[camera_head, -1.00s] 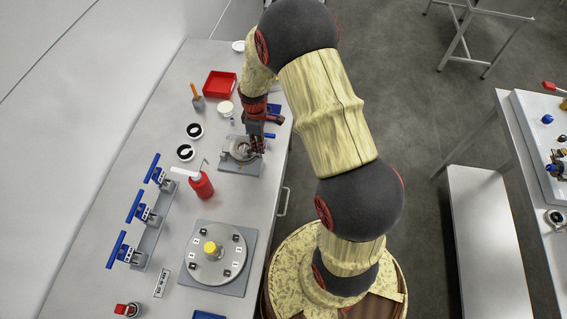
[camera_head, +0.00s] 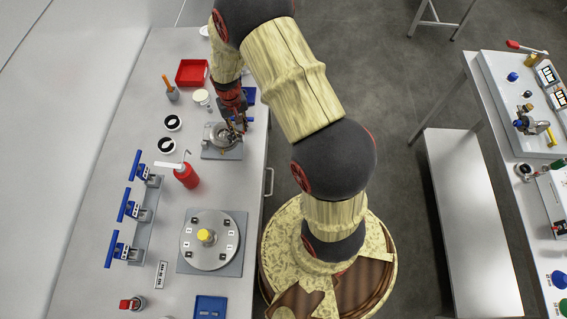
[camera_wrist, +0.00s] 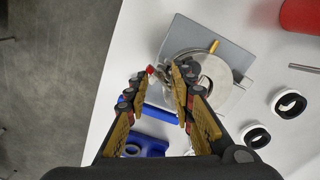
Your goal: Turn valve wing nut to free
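A round steel clamp fitting (camera_head: 217,131) sits on a small grey plate (camera_head: 222,154) near the bench's right edge. In the wrist view the steel ring (camera_wrist: 218,75) and its grey plate (camera_wrist: 193,32) show, with a short brass-coloured pin (camera_wrist: 213,46) on it. My gripper (camera_head: 238,128) is over the fitting's right side. In the wrist view my gripper (camera_wrist: 158,80) is open, with a gap between its fingers. Small metal parts with a red spot lie at the fingertips; the wing nut cannot be told apart there. Contact with the fingers cannot be told.
A blue object (camera_wrist: 152,144) lies on the bench below the finger gap. Two black-and-white rings (camera_head: 172,122) and a red bottle (camera_head: 187,176) stand nearby. A red tray (camera_head: 191,72) is behind. The bench's right edge is close to the fitting.

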